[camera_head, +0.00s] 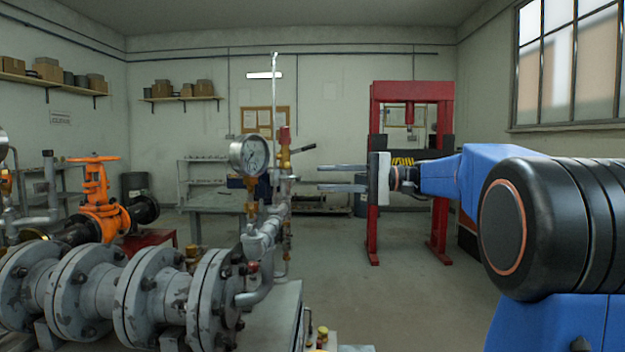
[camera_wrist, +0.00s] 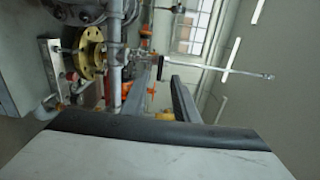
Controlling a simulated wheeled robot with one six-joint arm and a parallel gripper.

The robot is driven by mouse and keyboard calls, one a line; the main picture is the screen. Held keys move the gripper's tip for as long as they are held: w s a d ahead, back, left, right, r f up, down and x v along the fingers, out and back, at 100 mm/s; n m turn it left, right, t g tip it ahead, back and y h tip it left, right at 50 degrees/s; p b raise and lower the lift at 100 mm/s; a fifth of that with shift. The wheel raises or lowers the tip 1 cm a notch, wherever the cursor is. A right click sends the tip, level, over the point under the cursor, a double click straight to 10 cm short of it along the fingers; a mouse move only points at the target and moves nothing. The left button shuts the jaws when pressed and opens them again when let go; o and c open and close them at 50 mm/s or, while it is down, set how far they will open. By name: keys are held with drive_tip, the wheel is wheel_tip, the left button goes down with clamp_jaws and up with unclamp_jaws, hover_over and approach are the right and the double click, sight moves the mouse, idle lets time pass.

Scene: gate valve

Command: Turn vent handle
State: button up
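A short dark lever (camera_head: 304,149), which looks like the vent handle, sticks out to the right and slightly up from the brass and red valve (camera_head: 284,143) on the upright piping. My gripper (camera_head: 320,177) is open, its two grey fingers pointing left toward the piping. Contact is not visible.
A pressure gauge (camera_head: 249,155) stands left of the valve, and a thin upright rod (camera_head: 274,95) rises beside it. Large flanged grey pipe (camera_head: 95,290) fills the lower left. An orange handwheel valve (camera_head: 97,190) is further left. A red press frame (camera_head: 374,215) stands behind my gripper. Open floor (camera_head: 400,300) lies right.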

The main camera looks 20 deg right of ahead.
drive_tip(key=v, duration=0.9)
drive_tip(key=shift+d, duration=0.3)
drive_tip(key=shift+s, duration=0.1)
drive_tip(key=s+a+f+g+h, duration=0.2)
drive_tip(key=s+a+f+h, duration=0.3)
drive_tip(key=a+f, duration=0.4)
drive_tip(key=s+a+f+g+h, duration=0.1)
drive_tip(key=s+a+f+h, duration=0.1)
drive_tip(key=s+a+f, duration=0.7)
drive_tip(key=s+d+f+n+h, duration=0.2)
drive_tip(key=s+d+f+h, duration=0.1)
drive_tip(key=s+f, duration=0.5)
drive_tip(key=s+d+f+n+t+h, duration=0.1)
drive_tip(key=s+d+f+h, duration=0.3)
drive_tip(key=f, duration=0.9)
drive_tip(key=s+n+h, duration=0.1)
drive_tip(key=s+h, duration=0.1)
drive_tip(key=s, duration=0.1)
drive_tip(key=shift+s+n+h, duration=0.3)
drive_tip(key=shift+s, duration=0.1)
